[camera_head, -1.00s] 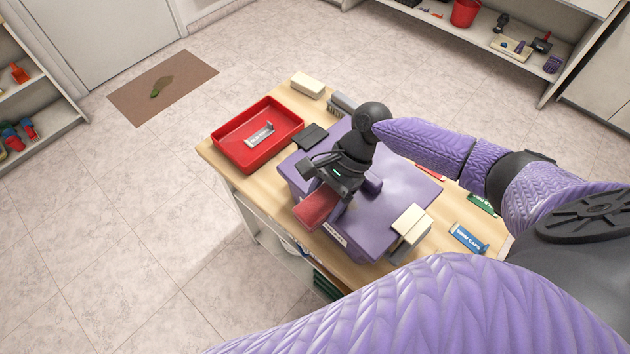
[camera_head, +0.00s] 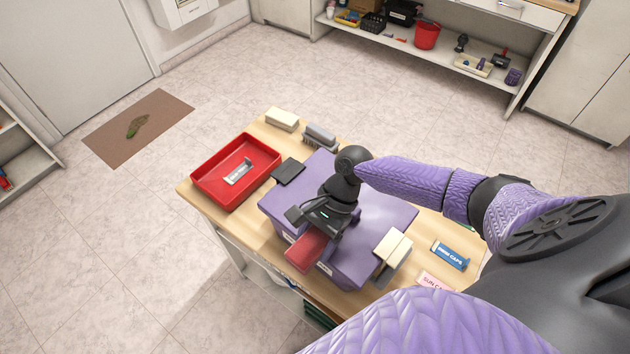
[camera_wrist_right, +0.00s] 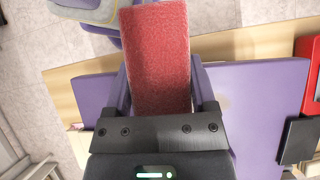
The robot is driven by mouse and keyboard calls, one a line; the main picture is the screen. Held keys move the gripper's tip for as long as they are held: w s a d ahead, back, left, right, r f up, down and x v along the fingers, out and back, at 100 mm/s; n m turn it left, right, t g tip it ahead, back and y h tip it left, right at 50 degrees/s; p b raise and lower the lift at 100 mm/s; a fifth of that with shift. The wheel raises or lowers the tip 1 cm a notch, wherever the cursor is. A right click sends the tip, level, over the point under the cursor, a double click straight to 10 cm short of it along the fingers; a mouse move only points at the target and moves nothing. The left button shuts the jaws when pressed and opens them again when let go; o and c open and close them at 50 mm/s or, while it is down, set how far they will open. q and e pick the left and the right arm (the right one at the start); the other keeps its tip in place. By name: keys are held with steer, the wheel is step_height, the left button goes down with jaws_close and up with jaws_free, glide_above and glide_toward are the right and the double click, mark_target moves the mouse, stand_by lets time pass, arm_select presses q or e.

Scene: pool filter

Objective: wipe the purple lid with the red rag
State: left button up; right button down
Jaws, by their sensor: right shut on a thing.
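The purple lid (camera_head: 385,212) lies flat on top of a purple box on the wooden table, and it also shows in the right wrist view (camera_wrist_right: 265,85). My right gripper (camera_head: 318,236) is shut on the red rag (camera_head: 306,250), a flat red piece sticking out from its jaws. The rag also fills the middle of the right wrist view (camera_wrist_right: 158,55). In the head view the rag is over the lid's front-left edge; I cannot tell whether it touches the lid. My right arm hides part of the lid. My left gripper is not in view.
A red tray (camera_head: 205,183) with a grey-white labelled piece stands at the table's left. A dark pad (camera_head: 288,172), a grey brush (camera_head: 320,137) and a cream block (camera_head: 282,118) are near the lid's far-left side. Cream blocks (camera_head: 392,246) and a blue box (camera_head: 450,255) lie to the right.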

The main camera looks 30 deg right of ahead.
steer(key=shift+f, duration=0.45)
steer(key=shift+c, duration=1)
jaws_free()
steer(key=shift+o, duration=1)
steer(key=shift+c, duration=0.7)
